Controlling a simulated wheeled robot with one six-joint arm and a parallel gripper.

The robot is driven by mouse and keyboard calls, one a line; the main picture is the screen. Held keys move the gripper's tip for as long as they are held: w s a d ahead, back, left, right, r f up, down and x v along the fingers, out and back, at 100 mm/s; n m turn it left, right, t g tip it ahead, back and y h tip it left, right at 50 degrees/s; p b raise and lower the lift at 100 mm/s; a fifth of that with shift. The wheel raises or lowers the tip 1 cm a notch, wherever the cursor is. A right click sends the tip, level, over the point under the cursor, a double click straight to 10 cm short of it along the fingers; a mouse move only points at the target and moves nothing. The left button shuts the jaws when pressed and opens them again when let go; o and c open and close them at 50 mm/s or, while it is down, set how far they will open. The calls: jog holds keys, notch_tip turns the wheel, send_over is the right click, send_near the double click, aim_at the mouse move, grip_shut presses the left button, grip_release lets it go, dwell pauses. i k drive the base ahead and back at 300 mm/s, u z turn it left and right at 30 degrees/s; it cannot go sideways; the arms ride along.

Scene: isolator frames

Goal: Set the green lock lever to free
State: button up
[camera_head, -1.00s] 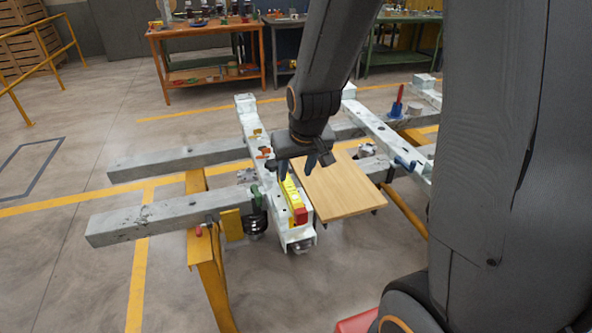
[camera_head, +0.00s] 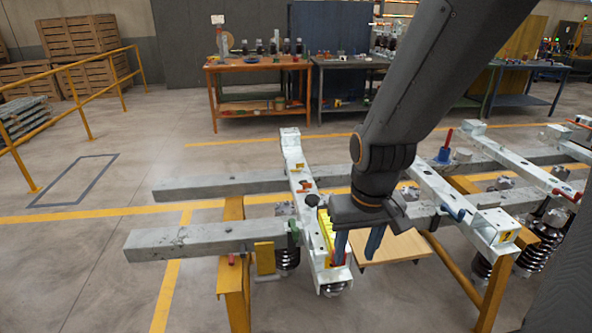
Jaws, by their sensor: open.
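My gripper and arm hide part of the beam and board.
A yellow block with a red end (camera_head: 327,232) lies on the beam. Grey rails (camera_head: 190,241) rest on yellow stands (camera_head: 234,275). The wooden board (camera_head: 405,246) is right of the beam. A second white beam with a blue lever (camera_head: 452,212) stands further right.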

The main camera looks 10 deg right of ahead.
aim_at(291, 222)
jog(key=u, duration=1.1)
jog(key=i, duration=0.35)
jog(key=z, duration=1.1)
